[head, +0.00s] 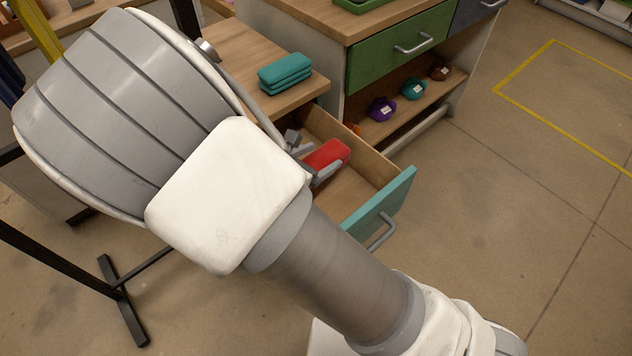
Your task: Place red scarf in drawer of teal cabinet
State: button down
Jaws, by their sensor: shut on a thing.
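The red scarf (328,154) shows as a folded red bundle inside or just over the open drawer (346,190). The drawer has a teal front (384,208) with a grey handle and is pulled out from the teal cabinet, which my arm largely hides. My gripper (318,168) is at the drawer, its grey fingers at the scarf's left and lower side, shut on the scarf. My arm covers part of the gripper. I cannot tell whether the scarf touches the drawer floor.
A folded teal cloth (285,74) lies on the wooden top (232,48) behind the drawer. A cabinet with a closed green drawer (402,46) stands to the right. Its open shelf (420,104) holds purple, teal and brown items. A black metal frame (118,300) stands at left. Floor at right is clear.

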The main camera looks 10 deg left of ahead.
jog(key=shift+f+b, duration=1.05)
jog(key=shift+f, duration=1.95)
jog(key=shift+f, duration=0.2)
grip_release()
jog(key=shift+r, duration=0.1)
